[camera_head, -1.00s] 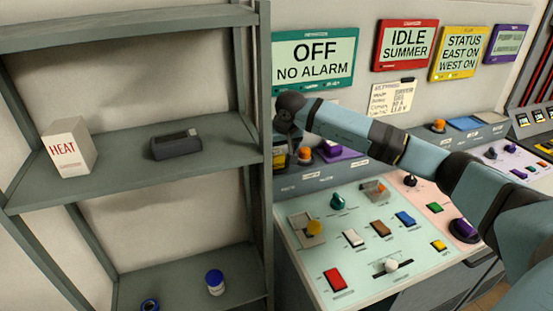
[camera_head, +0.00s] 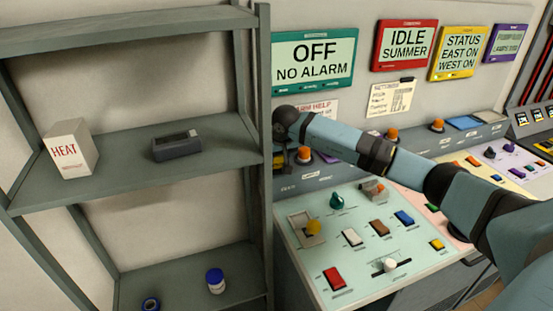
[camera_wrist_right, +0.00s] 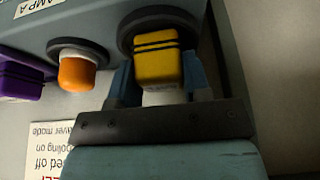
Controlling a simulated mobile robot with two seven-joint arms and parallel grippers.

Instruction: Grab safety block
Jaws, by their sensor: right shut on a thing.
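The safety block, yellow with black stripes (camera_wrist_right: 156,62), is between the two fingers of my right gripper (camera_wrist_right: 160,82) in the right wrist view. The gripper is shut on it. A dark round base (camera_wrist_right: 128,32) is right behind the block; I cannot tell whether they touch. A pale piece shows between the block and the palm. In the head view my right arm reaches to the console beside the shelf post, and its wrist largely hides the block. My left gripper is not in view.
The grey shelf (camera_head: 110,178) on the left holds a HEAT box (camera_head: 70,150) and a dark device (camera_head: 177,147). The sloping control panel (camera_head: 320,262) carries several buttons.

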